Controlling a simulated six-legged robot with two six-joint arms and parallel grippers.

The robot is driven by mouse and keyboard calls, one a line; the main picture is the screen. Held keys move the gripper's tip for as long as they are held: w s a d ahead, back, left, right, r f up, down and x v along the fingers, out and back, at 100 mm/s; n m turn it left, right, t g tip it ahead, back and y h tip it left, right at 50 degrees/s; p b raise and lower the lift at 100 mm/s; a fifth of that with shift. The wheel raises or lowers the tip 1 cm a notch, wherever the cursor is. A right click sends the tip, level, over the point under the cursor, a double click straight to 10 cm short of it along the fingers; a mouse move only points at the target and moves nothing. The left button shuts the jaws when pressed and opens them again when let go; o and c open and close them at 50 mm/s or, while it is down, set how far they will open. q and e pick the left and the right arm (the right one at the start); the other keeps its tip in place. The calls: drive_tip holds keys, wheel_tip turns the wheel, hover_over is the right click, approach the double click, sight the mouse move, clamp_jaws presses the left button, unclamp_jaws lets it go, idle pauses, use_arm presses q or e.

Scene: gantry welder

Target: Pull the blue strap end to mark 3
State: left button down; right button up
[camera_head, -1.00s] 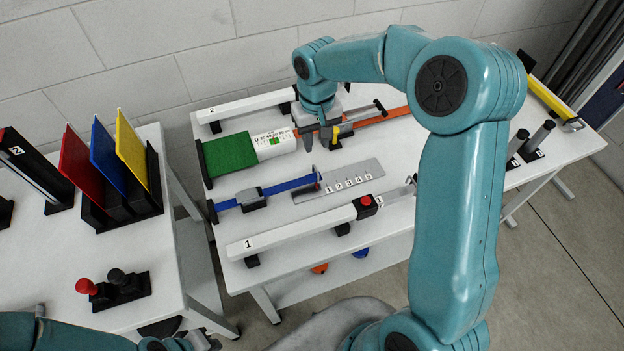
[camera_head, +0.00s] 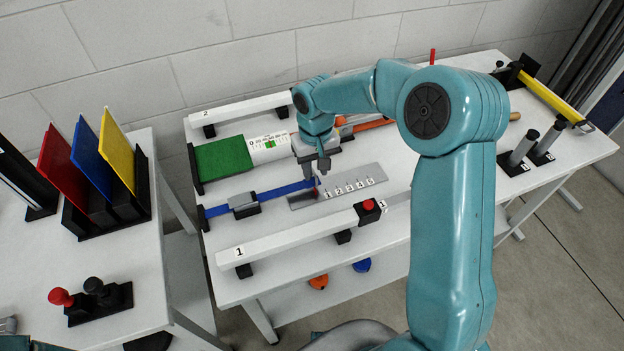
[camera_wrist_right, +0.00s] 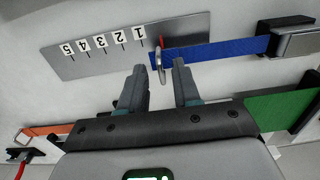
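The blue strap (camera_head: 279,191) runs from a grey buckle (camera_head: 244,204) on the left to the metal scale plate (camera_head: 371,174) marked 1 to 5. Its end has a red pointer and a metal ring, near mark 1; the ring (camera_wrist_right: 160,65) shows in the right wrist view. My right gripper (camera_head: 317,176) is just above the strap end. My left gripper is not clearly in view; only a bit of that arm shows at the lower left.
A white bar labelled 1 (camera_head: 296,239) with a red button (camera_head: 368,205) lies in front of the plate. Red, blue and yellow panels (camera_head: 118,150) stand on the left table.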

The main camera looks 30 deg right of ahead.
clamp_jaws()
drive_tip(key=shift+s+d+r, duration=0.1)
drive_tip(key=shift+s+d, duration=0.25)
drive_tip(key=shift+d, duration=1.15)
drive_tip(key=shift+s+d+f, duration=0.1)
drive_tip(key=shift+s+d, duration=0.2)
drive_tip(key=shift+d, duration=1.15)
drive_tip(key=shift+s+d+r, duration=0.1)
drive_tip(key=shift+s+d, duration=0.25)
drive_tip(key=shift+d, duration=1.15)
drive_tip(key=o, duration=0.5)
unclamp_jaws()
drive_tip(key=shift+a, duration=0.1)
wheel_tip(320, 180, up, 16)
drive_tip(key=shift+r, duration=0.1)
drive_tip(key=shift+s, duration=0.1)
